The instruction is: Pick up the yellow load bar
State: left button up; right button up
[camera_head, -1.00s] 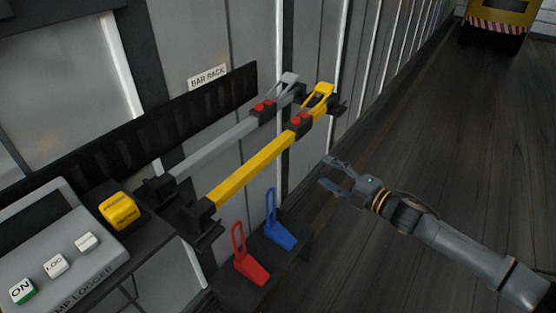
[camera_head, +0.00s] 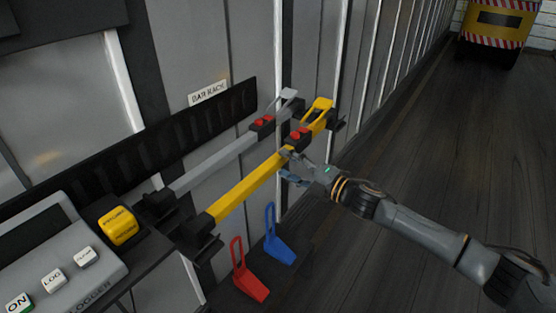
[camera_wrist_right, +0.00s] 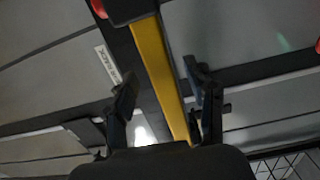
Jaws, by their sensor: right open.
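The yellow load bar (camera_head: 250,183) rests on the bar rack's black brackets, with a red-buttoned block and a yellow handle at its far end. My right gripper (camera_head: 287,167) is at the bar's right side, just short of the red-buttoned block. In the right wrist view the yellow bar (camera_wrist_right: 160,75) runs between the two spread fingers of the right gripper (camera_wrist_right: 165,88). The fingers stand apart from it on both sides. Whether they reach around it in depth is hard to tell. My left gripper is not in view.
A grey load bar (camera_head: 215,162) lies parallel behind the yellow one. A red wedge (camera_head: 250,283) and a blue wedge (camera_head: 280,248) stand below on a dark shelf. A yellow box (camera_head: 118,226) and a logger panel (camera_head: 75,275) are at the left.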

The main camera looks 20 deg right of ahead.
aim_at(282, 161)
jog(key=x, duration=0.4)
jog(key=shift+d, duration=0.1)
jog(key=shift+s, duration=0.1)
grip_shut()
jog(key=shift+r, duration=0.15)
